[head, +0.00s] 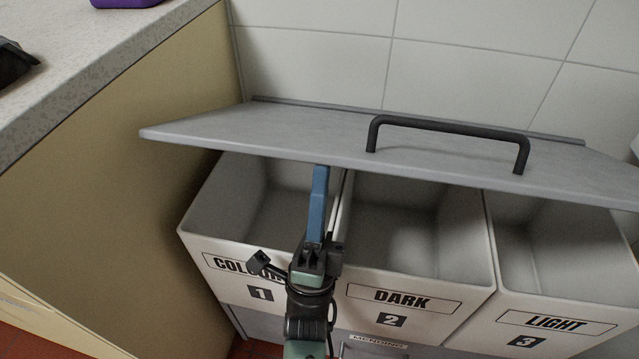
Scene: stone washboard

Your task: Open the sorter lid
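The grey sorter lid (270,136) is partly raised, hinged along the back by the wall, with its front edge lifted clear of the bins. A black bar handle (450,124) is on its top, right of my gripper. My gripper (321,170) points up with its blue fingers at the lid's front edge, above the divide between the first two bins. The fingertips meet the edge in the picture; whether they touch its underside is unclear. The fingers overlap in this view, so their opening is hidden. Nothing is seen held.
Three white bins stand below the lid: COLOR (240,273), partly hidden by my arm, DARK (405,301) and LIGHT (550,325). They look empty. A beige cabinet with a stone counter (75,75) stands close on the left. A tiled wall (470,50) is behind.

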